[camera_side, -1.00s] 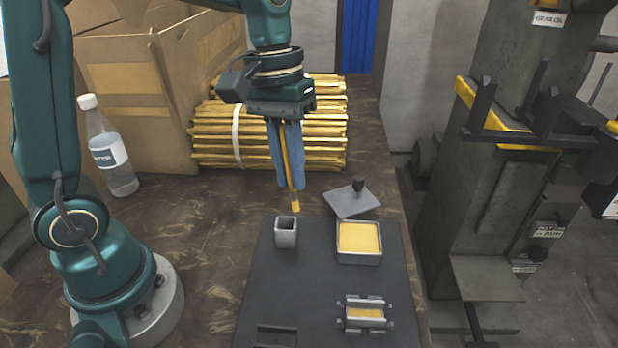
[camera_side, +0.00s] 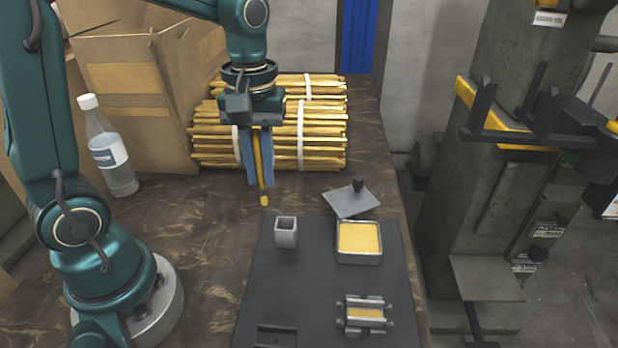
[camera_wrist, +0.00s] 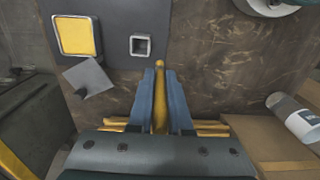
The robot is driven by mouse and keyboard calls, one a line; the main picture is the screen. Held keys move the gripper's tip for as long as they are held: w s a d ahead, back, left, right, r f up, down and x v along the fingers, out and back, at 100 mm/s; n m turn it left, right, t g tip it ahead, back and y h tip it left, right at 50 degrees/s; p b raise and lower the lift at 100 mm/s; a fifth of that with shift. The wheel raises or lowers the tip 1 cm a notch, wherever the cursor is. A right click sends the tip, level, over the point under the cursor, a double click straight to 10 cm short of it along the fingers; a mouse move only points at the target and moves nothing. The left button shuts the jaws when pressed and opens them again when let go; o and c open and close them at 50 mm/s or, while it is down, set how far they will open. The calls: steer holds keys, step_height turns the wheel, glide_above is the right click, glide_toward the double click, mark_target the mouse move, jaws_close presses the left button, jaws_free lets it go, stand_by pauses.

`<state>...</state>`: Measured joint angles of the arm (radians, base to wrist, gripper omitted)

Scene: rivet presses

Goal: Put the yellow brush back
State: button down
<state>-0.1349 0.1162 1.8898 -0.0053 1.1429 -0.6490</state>
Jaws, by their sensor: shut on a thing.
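The yellow brush (camera_side: 262,180) hangs roughly upright, tip down, in my gripper (camera_side: 259,182), which is shut on it. The brush is above the table, behind and slightly left of the small grey square cup (camera_side: 286,232). The cup is open at the top, and no brush stands in it. In the wrist view the brush (camera_wrist: 160,112) lies between the blue fingers of my gripper (camera_wrist: 160,75), and the cup (camera_wrist: 140,45) is just beyond the fingertips, slightly left.
A square tray of yellow material (camera_side: 359,238) and a holder with a yellow piece (camera_side: 364,313) are on the dark mat (camera_side: 310,280). A grey plate with a knob (camera_side: 349,199) lies behind. Bundled sticks (camera_side: 325,130), a bottle (camera_side: 110,150) and a cardboard box (camera_side: 125,95) stand around.

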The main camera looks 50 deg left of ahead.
steer(key=shift+w+d+f, duration=0.25)
steer(key=shift+d+f, duration=0.35)
steer(key=shift+f, duration=0.45)
steer(key=shift+w+d+f, duration=0.2)
steer(key=shift+d+f, duration=0.4)
steer(key=shift+f, duration=0.5)
steer(key=shift+w+d+f, duration=0.25)
steer(key=shift+d+f, duration=0.35)
steer(key=shift+f, duration=0.45)
steer(key=shift+f, duration=0.1)
steer(key=c, duration=0.8)
jaws_free()
steer(key=shift+c, duration=0.2)
step_height(320, 180, up, 11)
steer(key=s+f+m+t, duration=0.1)
steer(key=s+m+t, duration=0.4)
steer(key=s+m, duration=0.4)
steer(key=shift+s+a+t, duration=0.15)
steer(key=shift+a+t, duration=0.15)
steer(key=shift+t, duration=0.1)
